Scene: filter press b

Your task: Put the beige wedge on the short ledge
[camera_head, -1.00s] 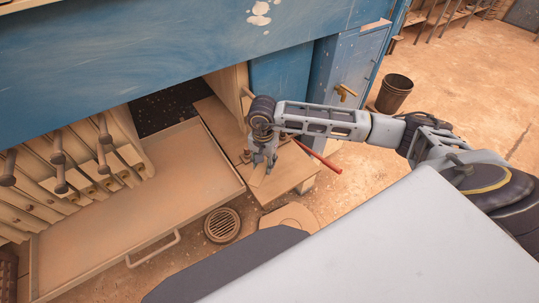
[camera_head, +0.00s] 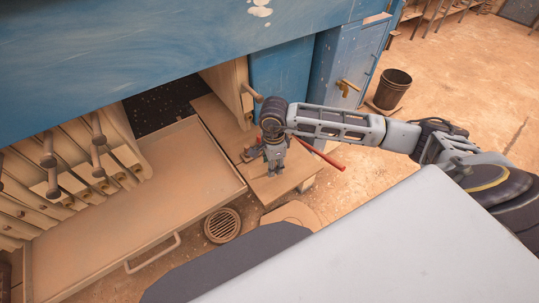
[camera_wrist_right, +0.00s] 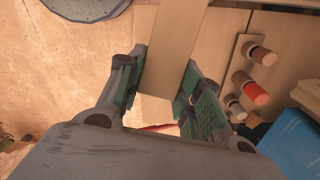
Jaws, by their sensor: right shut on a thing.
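The beige wedge (camera_wrist_right: 178,40) shows in the right wrist view as a long flat-faced strip between the green finger pads. My right gripper (camera_wrist_right: 162,90) is shut on it. In the head view my right gripper (camera_head: 275,168) points down over the short ledge (camera_head: 282,186), a beige board beside the large tray. The wedge cannot be made out there, hidden by the fingers. The ledge also shows below the wedge in the right wrist view (camera_wrist_right: 222,40); whether they touch I cannot tell. My left gripper is not in view.
Small parts (camera_head: 250,154) lie on the ledge near my gripper; several capped ones, one red (camera_wrist_right: 256,93), show in the wrist view. A red rod (camera_head: 322,156) sticks out behind my arm. The large tray (camera_head: 170,190) is empty at left. A blue cabinet (camera_head: 345,65) stands behind.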

